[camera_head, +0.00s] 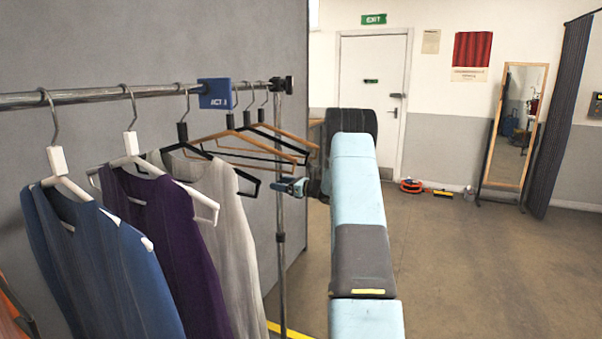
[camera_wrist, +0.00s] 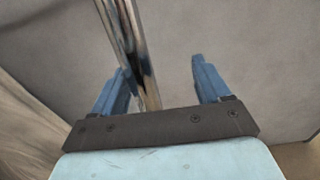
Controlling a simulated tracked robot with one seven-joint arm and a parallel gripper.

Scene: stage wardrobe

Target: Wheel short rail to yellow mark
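A chrome clothes rail (camera_head: 150,91) runs across the left of the head view with its upright post (camera_head: 280,220) at the right end. The post also shows in the wrist view (camera_wrist: 128,45). My gripper (camera_head: 292,187) is at the post, below the top bar. In the wrist view my gripper (camera_wrist: 160,75) is open, with the post between its blue fingers, much closer to the left finger. I cannot tell whether that finger touches it. A yellow floor strip (camera_head: 288,331) shows at the foot of the post. The rail's wheels are out of view.
Blue, purple (camera_head: 160,225) and pale garments, empty hangers and a blue ACT tag (camera_head: 214,93) hang on the rail. A grey partition (camera_head: 180,40) stands close behind. Open floor (camera_head: 460,260) lies right, before a door (camera_head: 373,95) and a mirror (camera_head: 513,130).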

